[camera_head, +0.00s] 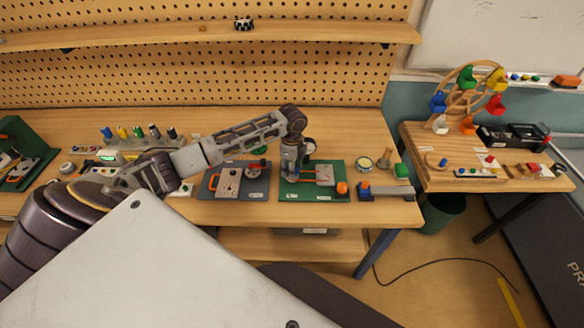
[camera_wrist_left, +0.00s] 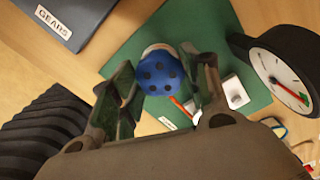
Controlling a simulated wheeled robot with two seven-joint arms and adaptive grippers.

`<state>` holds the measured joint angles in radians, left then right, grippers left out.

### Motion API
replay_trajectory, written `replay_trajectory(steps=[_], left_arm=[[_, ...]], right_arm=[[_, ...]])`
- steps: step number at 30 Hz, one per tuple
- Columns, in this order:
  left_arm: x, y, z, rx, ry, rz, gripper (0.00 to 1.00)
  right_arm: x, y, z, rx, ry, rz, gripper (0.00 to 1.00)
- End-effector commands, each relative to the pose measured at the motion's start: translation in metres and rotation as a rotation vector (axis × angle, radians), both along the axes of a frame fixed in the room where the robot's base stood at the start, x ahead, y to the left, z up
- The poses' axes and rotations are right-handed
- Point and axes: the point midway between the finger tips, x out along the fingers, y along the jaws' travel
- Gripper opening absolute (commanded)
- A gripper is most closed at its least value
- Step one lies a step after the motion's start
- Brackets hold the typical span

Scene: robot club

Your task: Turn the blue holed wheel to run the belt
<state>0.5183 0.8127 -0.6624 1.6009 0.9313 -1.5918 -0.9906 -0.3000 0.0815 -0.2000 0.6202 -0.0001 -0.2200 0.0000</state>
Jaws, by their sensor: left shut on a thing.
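The blue holed wheel (camera_wrist_left: 160,72) shows in the left wrist view between my two fingers, above a green board (camera_wrist_left: 220,30). My left gripper (camera_wrist_left: 158,80) is shut on the wheel, with one finger on each side. In the head view my left gripper (camera_head: 290,168) reaches down over the left part of the green board (camera_head: 318,195) and hides the wheel. An orange strip (camera_head: 305,180), which may be the belt, lies beside the gripper. An orange round piece (camera_head: 342,188) sits at the board's right end. My right gripper is not in view.
A black-rimmed dial (camera_wrist_left: 285,75) stands close to the fingers. A grey board (camera_head: 215,190) marked GEARS lies to the left. A small block with a green top (camera_head: 402,171) and a round tin (camera_head: 364,163) stand to the right. The table's front edge is near.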

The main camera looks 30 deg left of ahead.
Motion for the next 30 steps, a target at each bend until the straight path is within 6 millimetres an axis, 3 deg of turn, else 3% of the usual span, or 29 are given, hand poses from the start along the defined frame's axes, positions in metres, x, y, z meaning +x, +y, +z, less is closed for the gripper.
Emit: replay_trajectory(steps=[11,12,17,30], left_arm=[[0.0018,0.0,0.0021,-0.001,-0.005,-0.006,0.23],[0.0018,0.0,0.0022,-0.001,-0.005,-0.005,0.48],[0.0013,0.0001,0.0015,-0.001,-0.004,-0.005,0.68],[0.0005,0.0001,0.003,0.0,-0.001,-0.005,0.68]], right_arm=[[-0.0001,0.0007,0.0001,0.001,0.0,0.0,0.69],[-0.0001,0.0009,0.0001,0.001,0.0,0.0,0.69],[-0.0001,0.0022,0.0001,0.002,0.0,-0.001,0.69],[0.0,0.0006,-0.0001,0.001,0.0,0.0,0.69]])
